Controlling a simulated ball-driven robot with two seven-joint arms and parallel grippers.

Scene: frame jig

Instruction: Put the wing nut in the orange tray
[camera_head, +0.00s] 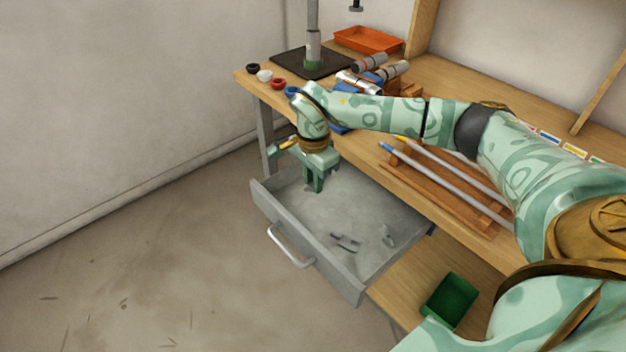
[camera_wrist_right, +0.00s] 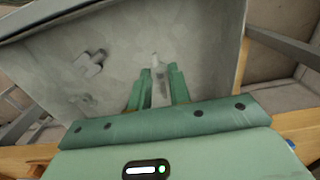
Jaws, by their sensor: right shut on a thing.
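My right gripper (camera_head: 314,182) points down inside the open grey drawer (camera_head: 352,284), near its far left corner. In the wrist view the right gripper (camera_wrist_right: 158,84) is shut on a slim pale grey part (camera_wrist_right: 158,92). Most of that part is hidden between the fingers, and I cannot tell if it is the wing nut. A small grey metal piece (camera_head: 345,242) and another grey piece (camera_head: 388,235) lie on the drawer floor. The orange tray (camera_head: 368,40) stands empty at the back of the bench. My left gripper is not in view.
My right arm reaches across the wooden bench (camera_head: 450,80). A stand (camera_head: 313,55) on a dark base is left of the tray, with cylinders (camera_head: 370,63) in front. A rack with rods (camera_head: 450,180) lies along the front edge. A green bin (camera_head: 450,300) sits below.

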